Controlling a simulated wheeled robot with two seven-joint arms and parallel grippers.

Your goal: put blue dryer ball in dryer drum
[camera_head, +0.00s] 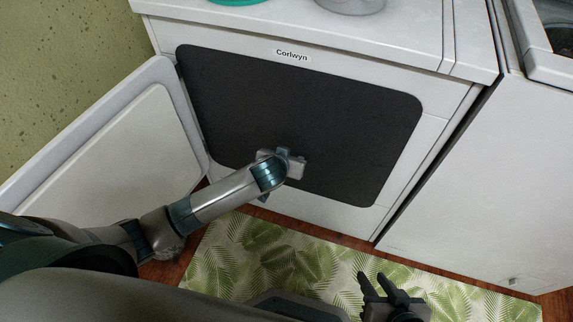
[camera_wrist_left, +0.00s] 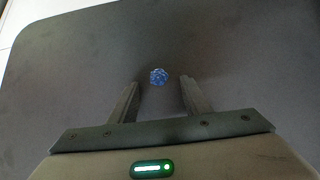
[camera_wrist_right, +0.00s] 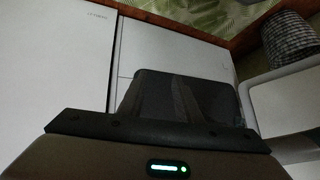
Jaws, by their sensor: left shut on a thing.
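The dryer (camera_head: 420,190) has a dark, rounded-corner drum opening (camera_head: 300,110) in its front. Its white door (camera_head: 125,140) stands swung open to the left. My left gripper (camera_head: 283,163) is at the lower part of the opening, and its fingers are hard to see in the head view. In the left wrist view the blue dryer ball (camera_wrist_left: 158,76) shows between the tips of my left gripper (camera_wrist_left: 158,85), against the dark interior. My left gripper is shut on it, though finger contact is hard to make out. My right gripper (camera_head: 377,279) is open and empty above the rug.
A green leaf-pattern rug (camera_head: 235,250) lies before the dryer. A white appliance (camera_head: 480,180) stands to the right. A teal item (camera_head: 238,2) and a grey one (camera_head: 350,5) are on the dryer top. A woven basket (camera_wrist_right: 290,38) shows in the right wrist view.

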